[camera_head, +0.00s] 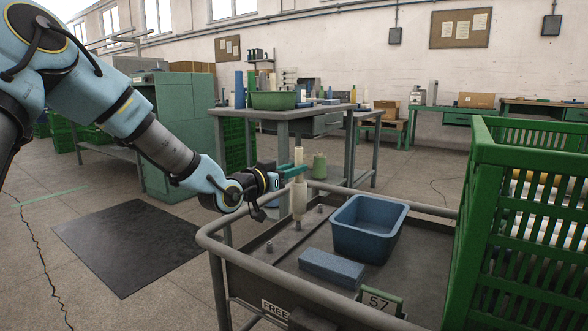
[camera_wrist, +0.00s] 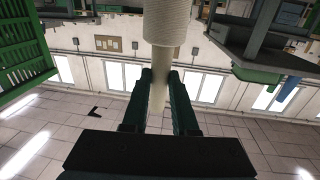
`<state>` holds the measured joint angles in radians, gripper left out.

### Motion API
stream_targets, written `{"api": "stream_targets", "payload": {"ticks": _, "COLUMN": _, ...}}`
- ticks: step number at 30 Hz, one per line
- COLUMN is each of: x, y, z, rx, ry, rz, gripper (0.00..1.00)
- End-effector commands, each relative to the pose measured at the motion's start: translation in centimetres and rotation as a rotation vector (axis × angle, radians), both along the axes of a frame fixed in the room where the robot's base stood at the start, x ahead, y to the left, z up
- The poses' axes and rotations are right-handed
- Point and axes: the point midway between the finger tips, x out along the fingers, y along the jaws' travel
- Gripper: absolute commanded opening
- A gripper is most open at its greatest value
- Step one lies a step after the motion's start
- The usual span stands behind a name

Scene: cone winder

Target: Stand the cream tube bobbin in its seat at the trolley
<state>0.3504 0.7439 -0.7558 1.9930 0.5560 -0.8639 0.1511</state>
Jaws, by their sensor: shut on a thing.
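The cream tube bobbin (camera_head: 299,200) is held upright over the grey trolley (camera_head: 245,275), near its far left part. My gripper (camera_head: 293,171) is shut on the bobbin's narrower upper part, coming in from the left. In the wrist view the fingers (camera_wrist: 160,88) close on the pale tube (camera_wrist: 165,28), whose wide part is at the top of that upside-down picture. Short grey pegs stand on the trolley deck, one at the left (camera_head: 269,247) and one right of the bobbin (camera_head: 320,209). The bobbin's lower end is near the deck; I cannot tell whether it touches a seat.
A blue tub (camera_head: 368,228) and a blue block (camera_head: 332,267) occupy the trolley's middle. A number 57 sign (camera_head: 378,301) is at the front. A tall green crate (camera_head: 485,235) blocks the right. A green cone (camera_head: 319,166) shows behind the bobbin. A raised rail (camera_head: 300,292) edges the trolley.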

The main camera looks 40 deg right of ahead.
Motion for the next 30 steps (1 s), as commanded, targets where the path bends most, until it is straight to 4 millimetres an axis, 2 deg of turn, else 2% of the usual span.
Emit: {"api": "stream_targets", "payload": {"ticks": 30, "x": 0.0, "y": 0.0, "z": -2.5, "rx": -0.001, "ry": 0.000, "rz": 0.000, "gripper": 0.00}}
